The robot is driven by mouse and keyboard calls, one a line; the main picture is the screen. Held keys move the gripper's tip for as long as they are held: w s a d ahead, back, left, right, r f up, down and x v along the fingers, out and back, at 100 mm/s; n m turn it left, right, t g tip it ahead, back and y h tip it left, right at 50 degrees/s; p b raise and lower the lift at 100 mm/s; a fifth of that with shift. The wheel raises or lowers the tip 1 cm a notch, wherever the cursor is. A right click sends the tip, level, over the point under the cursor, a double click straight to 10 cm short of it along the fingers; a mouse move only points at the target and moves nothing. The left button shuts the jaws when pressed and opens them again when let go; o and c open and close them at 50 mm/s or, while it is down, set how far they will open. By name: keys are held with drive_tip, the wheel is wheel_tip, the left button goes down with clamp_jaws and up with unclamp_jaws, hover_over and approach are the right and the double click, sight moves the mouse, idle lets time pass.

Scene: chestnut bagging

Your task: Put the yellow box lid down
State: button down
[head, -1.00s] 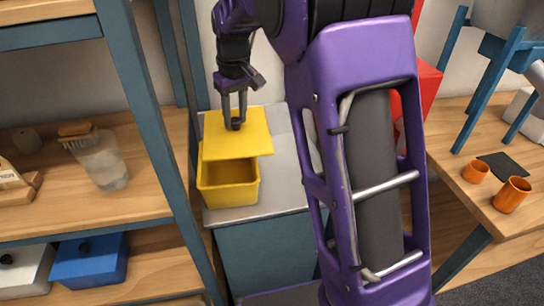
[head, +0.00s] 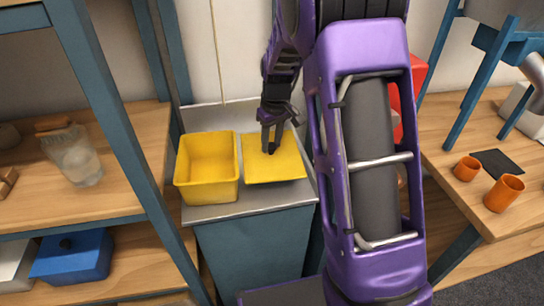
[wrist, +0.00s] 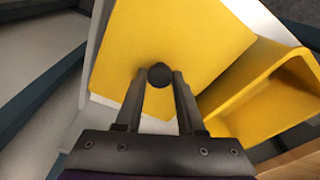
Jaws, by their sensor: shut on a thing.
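The yellow box lid (head: 285,170) is a flat yellow square with a dark round knob (wrist: 160,75). In the head view it lies level just right of the open yellow box (head: 207,187), over the grey cabinet top. I cannot tell whether its underside touches the top. My gripper (head: 270,148) points down from above and is shut on the lid's knob. In the wrist view the lid (wrist: 185,35) fills the middle, with the knob between my fingertips (wrist: 160,82). The yellow box (wrist: 265,95) shows to the right there, open and empty where visible.
The grey cabinet top (head: 225,212) has a narrow bare strip in front of the box and lid. A wooden shelf with blue posts (head: 112,120) stands at the left, holding a glass jar (head: 75,160). Orange cups (head: 504,194) stand on a table at the right.

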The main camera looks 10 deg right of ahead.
sight(271, 153)
drive_tip(key=shift+f+b, duration=0.35)
drive_tip(key=shift+f, duration=1.7)
drive_tip(key=shift+f, duration=0.1)
drive_tip(key=c, duration=0.5)
unclamp_jaws()
drive_tip(key=shift+f, duration=0.1)
drive_tip(key=r, duration=0.4)
drive_tip(key=s+r+p, duration=0.1)
drive_tip(key=r, duration=0.3)
drive_tip(key=r+p, duration=0.1)
drive_tip(key=r, duration=0.3)
drive_tip(key=shift+s+d+r, duration=0.15)
drive_tip(key=shift+d, duration=0.15)
